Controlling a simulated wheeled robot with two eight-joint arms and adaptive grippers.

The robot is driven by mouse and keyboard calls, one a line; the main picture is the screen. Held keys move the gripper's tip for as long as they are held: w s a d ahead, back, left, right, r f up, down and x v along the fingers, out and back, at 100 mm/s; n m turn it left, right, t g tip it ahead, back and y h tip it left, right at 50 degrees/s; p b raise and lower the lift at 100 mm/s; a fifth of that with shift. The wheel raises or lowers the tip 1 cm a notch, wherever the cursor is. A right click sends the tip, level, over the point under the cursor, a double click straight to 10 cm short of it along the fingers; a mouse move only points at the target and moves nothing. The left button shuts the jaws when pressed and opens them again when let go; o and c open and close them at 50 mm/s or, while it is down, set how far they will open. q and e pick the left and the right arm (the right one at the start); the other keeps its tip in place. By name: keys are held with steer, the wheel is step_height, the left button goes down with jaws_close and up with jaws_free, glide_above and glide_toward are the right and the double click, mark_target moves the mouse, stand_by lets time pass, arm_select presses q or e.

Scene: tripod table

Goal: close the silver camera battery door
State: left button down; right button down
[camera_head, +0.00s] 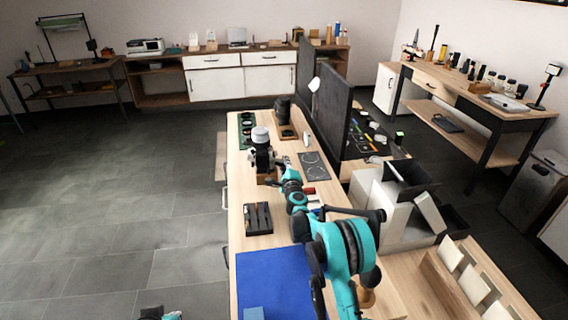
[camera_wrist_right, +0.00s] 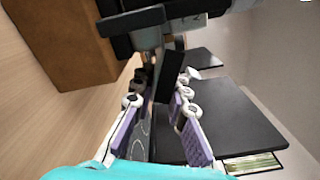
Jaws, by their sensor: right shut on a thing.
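The silver camera (camera_head: 262,154) sits on a small wooden block (camera_head: 268,179) on the long table, with a pale round part on top. In the right wrist view the camera's underside (camera_wrist_right: 150,40) looks dark and grey beside the block (camera_wrist_right: 58,42). A thin dark flap, seemingly the battery door (camera_wrist_right: 170,76), hangs at an angle from it. My right gripper (camera_wrist_right: 163,84) has its fingers close together around this flap, shut on it. In the head view the gripper (camera_head: 277,162) is at the camera's right side, its fingertips small and partly hidden.
A black lens-like cylinder (camera_head: 283,110) stands behind the camera. A dark mat with circles (camera_head: 314,165) lies to its right. A black tray (camera_head: 258,218) and blue mat (camera_head: 272,280) lie nearer. A dark upright panel (camera_head: 333,110) borders the table's right side.

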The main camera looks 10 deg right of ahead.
steer(key=n, duration=0.1)
steer(key=r+n, duration=0.1)
steer(key=n, duration=0.1)
steer(key=shift+d+r+n+p, duration=0.1)
steer(key=shift+r+n+p, duration=0.15)
steer(key=shift+n+p, duration=0.1)
steer(key=shift+r+n+p, duration=0.15)
steer(key=shift+r+n, duration=0.15)
steer(key=shift+n, duration=0.5)
steer(key=shift+r+n+p, duration=0.15)
steer(key=shift+r+n, duration=0.15)
steer(key=shift+n, duration=0.45)
steer(key=c, duration=1.5)
jaws_free()
steer(key=shift+s, duration=0.1)
steer(key=s, duration=1.1)
steer(key=shift+s+a, duration=0.2)
steer(key=shift+s, duration=0.2)
